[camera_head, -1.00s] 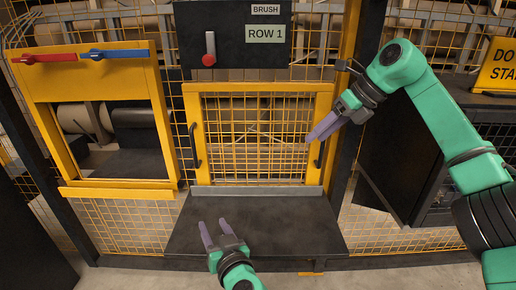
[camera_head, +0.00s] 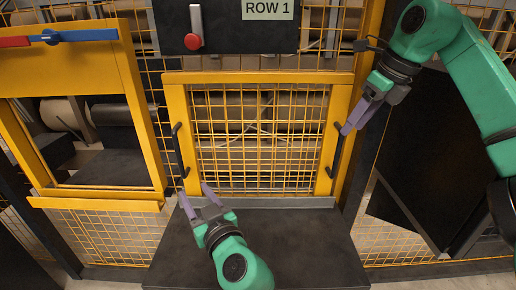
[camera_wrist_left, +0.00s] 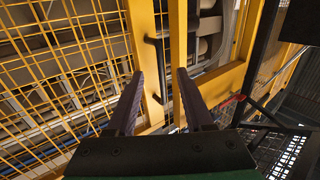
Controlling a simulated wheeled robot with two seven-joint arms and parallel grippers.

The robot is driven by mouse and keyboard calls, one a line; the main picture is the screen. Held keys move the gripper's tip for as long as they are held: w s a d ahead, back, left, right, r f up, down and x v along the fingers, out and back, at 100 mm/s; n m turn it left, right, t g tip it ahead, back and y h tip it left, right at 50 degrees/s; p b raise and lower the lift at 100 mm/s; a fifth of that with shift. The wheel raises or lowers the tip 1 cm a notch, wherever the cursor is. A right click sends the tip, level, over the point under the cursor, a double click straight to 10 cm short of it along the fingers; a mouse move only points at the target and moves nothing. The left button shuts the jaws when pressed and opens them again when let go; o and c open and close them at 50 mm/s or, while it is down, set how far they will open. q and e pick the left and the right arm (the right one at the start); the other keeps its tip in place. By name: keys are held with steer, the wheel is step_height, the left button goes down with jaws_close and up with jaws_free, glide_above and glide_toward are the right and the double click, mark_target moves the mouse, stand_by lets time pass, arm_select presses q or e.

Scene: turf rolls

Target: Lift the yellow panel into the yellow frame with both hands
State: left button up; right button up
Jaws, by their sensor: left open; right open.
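The yellow panel (camera_head: 260,78) is a mesh panel with a yellow border, upright behind the dark shelf, with a black handle on each side. The left handle (camera_head: 180,152) also shows in the left wrist view (camera_wrist_left: 159,68), between the fingertips. My left gripper (camera_head: 195,192) is open and empty, just below that handle. My right gripper (camera_head: 347,130) is open, close beside the right handle (camera_head: 336,152); contact cannot be told. A yellow frame (camera_head: 145,100) around an opening stands left of the panel, with red (camera_head: 14,42) and blue (camera_head: 82,36) bars at its top.
The dark shelf (camera_head: 260,255) below the panel is bare apart from my left arm above it. A black box with a red-knobbed lever (camera_head: 194,40) and a ROW 1 sign (camera_head: 268,9) is above the panel. A dark cabinet (camera_head: 425,170) stands at the right.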

arm_select(q)
steer(key=x, duration=1.1)
arm_select(e)
glide_above(329, 175)
step_height(329, 175, down, 10)
steer(key=shift+f, duration=0.1)
arm_select(q)
steer(key=shift+c, duration=0.4)
arm_select(e)
steer(key=shift+s, duration=0.1)
steer(key=shift+c, duration=0.4)
arm_select(q)
jaws_close()
arm_select(e)
jaws_close()
arm_select(q)
steer(key=shift+d+f, duration=0.1)
arm_select(e)
steer(key=shift+r, duration=0.2)
